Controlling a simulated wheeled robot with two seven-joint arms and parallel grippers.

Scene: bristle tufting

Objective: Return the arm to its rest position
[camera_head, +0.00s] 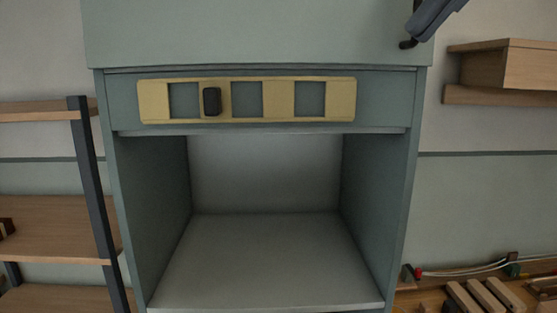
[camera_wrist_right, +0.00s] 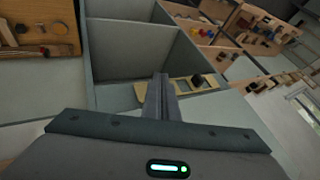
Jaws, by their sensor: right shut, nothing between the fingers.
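My right gripper (camera_head: 409,43) shows at the top right of the head view, in front of the cabinet's upper right edge. In the right wrist view its fingers (camera_wrist_right: 160,80) are together, with nothing between them. A grey-green cabinet (camera_head: 250,40) fills the middle of the head view. The strip (camera_wrist_right: 207,80) and the block (camera_wrist_right: 197,81) also show beyond the fingers in the right wrist view. My left gripper is out of view.
The cabinet's open compartment (camera_head: 265,250) looks empty. A wooden shelf rack (camera_head: 60,212) stands at left, and a wall shelf (camera_head: 505,68) hangs at right near my right gripper. A wooden bench (camera_head: 440,300) with wooden pieces and cables is at lower right.

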